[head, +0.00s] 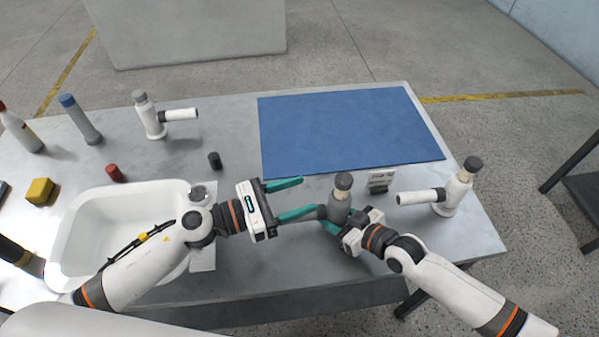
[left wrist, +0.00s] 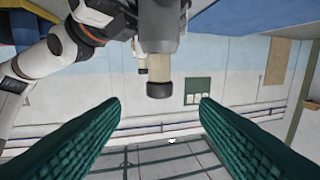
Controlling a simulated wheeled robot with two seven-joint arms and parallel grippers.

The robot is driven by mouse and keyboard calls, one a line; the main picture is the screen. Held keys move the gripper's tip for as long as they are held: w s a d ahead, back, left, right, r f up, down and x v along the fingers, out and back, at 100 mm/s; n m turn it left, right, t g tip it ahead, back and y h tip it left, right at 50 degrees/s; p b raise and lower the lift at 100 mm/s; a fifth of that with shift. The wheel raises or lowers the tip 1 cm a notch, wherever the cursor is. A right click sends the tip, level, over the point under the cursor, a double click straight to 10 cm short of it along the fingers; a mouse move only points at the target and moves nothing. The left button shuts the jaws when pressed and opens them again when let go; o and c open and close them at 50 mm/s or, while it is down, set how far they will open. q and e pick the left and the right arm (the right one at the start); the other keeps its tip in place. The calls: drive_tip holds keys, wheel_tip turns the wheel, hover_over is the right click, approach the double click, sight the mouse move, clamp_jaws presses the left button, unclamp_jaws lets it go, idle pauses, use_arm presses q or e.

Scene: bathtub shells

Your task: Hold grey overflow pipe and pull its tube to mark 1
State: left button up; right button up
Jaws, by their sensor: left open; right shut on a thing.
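The grey overflow pipe (head: 336,206) stands upright with a dark cap near the table's front, right of centre. My right gripper (head: 332,222) is shut on its body from the lower right. A grey side tube seems to point left from the pipe, partly hidden by my left gripper's finger. My left gripper (head: 307,196) is open and empty, left of the pipe, its teal fingers pointing towards it. In the left wrist view the grey pipe (left wrist: 160,35) with its dark cap appears upside down beyond the open fingertips (left wrist: 158,105). I cannot make out mark 1.
A white bathtub shell (head: 75,225) lies under my left arm. White pipes with side tubes stand at the back left (head: 152,120) and right (head: 455,190). The blue mat (head: 345,130) is bare.

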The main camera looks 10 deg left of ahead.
drive_tip(key=o, duration=1.1)
